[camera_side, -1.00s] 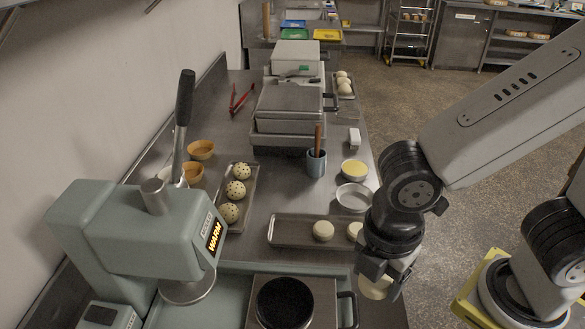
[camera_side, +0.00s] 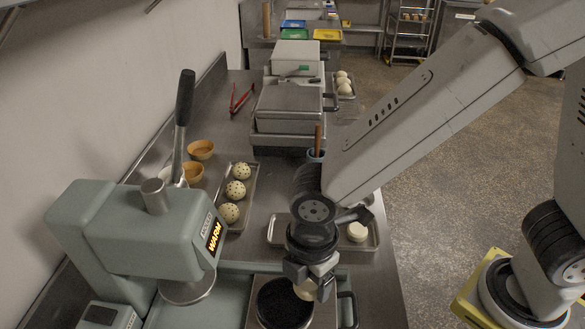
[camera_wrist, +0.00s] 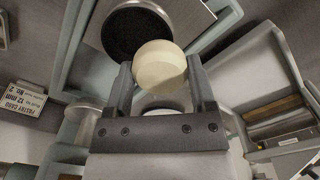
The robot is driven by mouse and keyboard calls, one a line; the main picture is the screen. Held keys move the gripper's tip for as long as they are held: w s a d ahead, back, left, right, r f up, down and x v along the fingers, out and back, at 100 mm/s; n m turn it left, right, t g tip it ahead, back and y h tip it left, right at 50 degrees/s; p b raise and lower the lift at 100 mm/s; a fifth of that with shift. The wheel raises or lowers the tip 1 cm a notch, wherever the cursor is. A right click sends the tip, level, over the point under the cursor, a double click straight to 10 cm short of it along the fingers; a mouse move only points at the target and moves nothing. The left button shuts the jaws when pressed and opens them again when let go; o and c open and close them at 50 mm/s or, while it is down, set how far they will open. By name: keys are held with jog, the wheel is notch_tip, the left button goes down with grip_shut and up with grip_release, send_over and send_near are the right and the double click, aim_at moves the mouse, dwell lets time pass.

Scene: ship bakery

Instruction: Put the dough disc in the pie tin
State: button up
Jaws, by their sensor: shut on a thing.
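My gripper (camera_side: 312,284) is shut on a pale, round dough disc (camera_side: 304,292) and holds it over the right part of the black round plate (camera_side: 284,302). In the wrist view the dough disc (camera_wrist: 160,67) sits between the fingertips, with the black plate (camera_wrist: 132,32) beyond it. Another pale disc (camera_side: 357,232) lies on the long metal tray (camera_side: 277,232). The pie tin beside the counter's right edge is mostly or fully hidden behind my arm.
A grey-green press (camera_side: 135,225) with a tall lever and a WARM display stands left of the plate. A tray of speckled balls (camera_side: 236,188), orange bowls (camera_side: 200,150) and metal boxes (camera_side: 290,105) stand farther back. A dark loop handle (camera_side: 347,308) rises right of the plate.

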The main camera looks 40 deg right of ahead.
send_over(285, 307)
jog(key=shift+s+d+f, duration=0.1)
jog(key=shift+f, duration=1)
jog(key=shift+s+d+f, duration=0.1)
jog(key=shift+f, duration=0.95)
jog(key=shift+a+f, duration=0.1)
jog(key=shift+w+f, duration=0.1)
jog(key=shift+w+a+f, duration=0.1)
jog(key=shift+f, duration=1.55)
jog(key=shift+f, duration=0.15)
jog(key=o, duration=1)
notch_tip(285, 307, up, 12)
